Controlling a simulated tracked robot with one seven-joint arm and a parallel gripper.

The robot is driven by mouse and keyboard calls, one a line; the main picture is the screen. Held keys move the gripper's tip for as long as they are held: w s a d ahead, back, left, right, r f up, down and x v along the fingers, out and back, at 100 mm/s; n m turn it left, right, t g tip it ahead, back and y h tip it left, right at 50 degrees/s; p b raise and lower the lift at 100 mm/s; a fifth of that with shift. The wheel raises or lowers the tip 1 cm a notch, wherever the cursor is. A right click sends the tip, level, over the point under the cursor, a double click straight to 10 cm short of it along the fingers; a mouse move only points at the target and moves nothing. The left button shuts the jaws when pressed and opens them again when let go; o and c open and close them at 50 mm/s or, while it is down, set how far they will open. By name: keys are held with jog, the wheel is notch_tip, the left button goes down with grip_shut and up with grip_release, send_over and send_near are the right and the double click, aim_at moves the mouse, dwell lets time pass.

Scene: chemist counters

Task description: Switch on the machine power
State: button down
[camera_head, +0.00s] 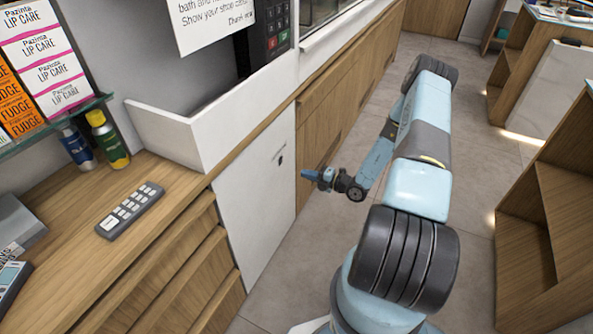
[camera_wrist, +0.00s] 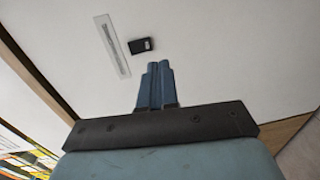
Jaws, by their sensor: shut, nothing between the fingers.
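The white machine panel (camera_head: 245,215) stands below the counter level, left of my gripper in the head view. It fills most of the wrist view (camera_wrist: 220,50). A small black switch (camera_head: 282,159) sits on the panel; in the wrist view the switch (camera_wrist: 141,45) is a dark rectangle with a small pale mark. I cannot tell its on or off position. My gripper (camera_head: 307,174) is shut and empty, in front of the panel and right of the switch. In the wrist view its closed blue fingertips (camera_wrist: 158,66) point towards the panel, just below and right of the switch.
A grey strip (camera_wrist: 113,45) lies beside the switch. Wooden drawers (camera_head: 180,265) and a counter with a remote-like keypad (camera_head: 130,210) are at left. A wooden shelf unit (camera_head: 550,220) stands at right.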

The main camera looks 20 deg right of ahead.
jog(key=shift+f+v, duration=0.2)
jog(key=shift+v, duration=0.65)
jog(key=shift+f+v, duration=0.2)
jog(key=shift+v, duration=0.65)
jog(key=shift+f+v, duration=0.2)
jog(key=shift+v, duration=0.65)
jog(key=s+a+r+n+g+h, duration=0.1)
jog(key=s+a+r+n+g, duration=0.2)
jog(key=r+n, duration=0.65)
jog(key=s+a+r+n+g, duration=0.1)
jog(key=a+r+n+g, duration=0.35)
jog(key=r, duration=0.85)
jog(key=s+a+r+n+g+h, duration=0.15)
jog(key=r+n+g, duration=0.25)
jog(key=r+n, duration=0.65)
jog(key=s+r+n+t+h, duration=0.5)
jog(key=s+r+n+h, duration=0.4)
jog(key=s+r+n, duration=1.1)
jog(key=shift+s+a+r, duration=0.35)
jog(key=shift+s+r, duration=1.4)
jog(key=shift+s, duration=0.6)
jog(key=shift+t+h, duration=0.25)
